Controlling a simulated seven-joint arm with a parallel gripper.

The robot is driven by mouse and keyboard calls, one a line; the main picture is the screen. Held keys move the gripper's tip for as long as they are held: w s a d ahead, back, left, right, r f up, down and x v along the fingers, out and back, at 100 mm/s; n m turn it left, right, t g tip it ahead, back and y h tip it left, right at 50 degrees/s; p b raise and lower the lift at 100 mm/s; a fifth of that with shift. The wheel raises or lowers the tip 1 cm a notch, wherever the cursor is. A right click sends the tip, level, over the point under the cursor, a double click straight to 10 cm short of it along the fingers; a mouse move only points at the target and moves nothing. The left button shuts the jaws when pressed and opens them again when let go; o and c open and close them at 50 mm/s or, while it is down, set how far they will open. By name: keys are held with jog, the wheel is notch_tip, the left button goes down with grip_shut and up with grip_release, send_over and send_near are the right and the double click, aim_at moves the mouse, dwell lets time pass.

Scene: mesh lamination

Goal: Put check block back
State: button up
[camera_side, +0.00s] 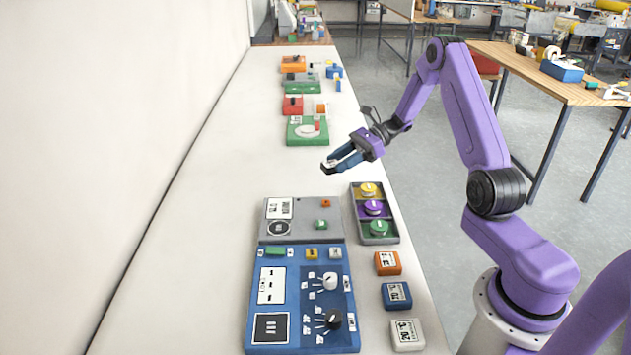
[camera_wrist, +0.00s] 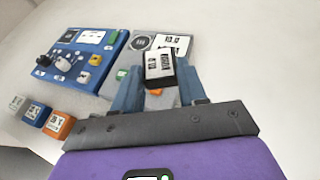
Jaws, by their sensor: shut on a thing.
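My gripper (camera_side: 328,166) is shut on a small black block with a white printed label, the likely check block (camera_wrist: 159,67). In the wrist view the block sits between the two blue fingers of my gripper (camera_wrist: 160,88). In the side view the gripper is in the air above the white bench, beyond the grey plate (camera_side: 288,236), and the block is only a small dark shape at the fingertips. The grey plate carries white printed labels, a round dark mark, and small orange and green pieces. It adjoins the blue control panel (camera_side: 300,312) with two knobs.
A grey tray (camera_side: 353,188) holds yellow, purple and green round pieces. Orange (camera_side: 387,263), blue (camera_side: 396,295) and white (camera_side: 407,334) labelled blocks line the bench's right edge. Green, red and orange fixtures stand farther back. The bench's left side is clear beside the wall.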

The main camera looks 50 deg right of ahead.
jog(key=w+d+f, duration=0.1)
jog(key=w+f, duration=0.2)
jog(key=w, duration=0.3)
send_over(318, 185)
jog(key=s, duration=0.2)
jog(key=f, duration=0.4)
jog(key=shift+w+a, duration=0.2)
jog(key=shift+w, duration=0.05)
jog(key=shift+w+d+f, duration=0.15)
jog(key=shift+w+f, duration=0.55)
jog(key=shift+f, duration=1.7)
jog(key=shift+f, duration=0.1)
jog(key=o, duration=1.2)
jog(key=shift+c, duration=0.2)
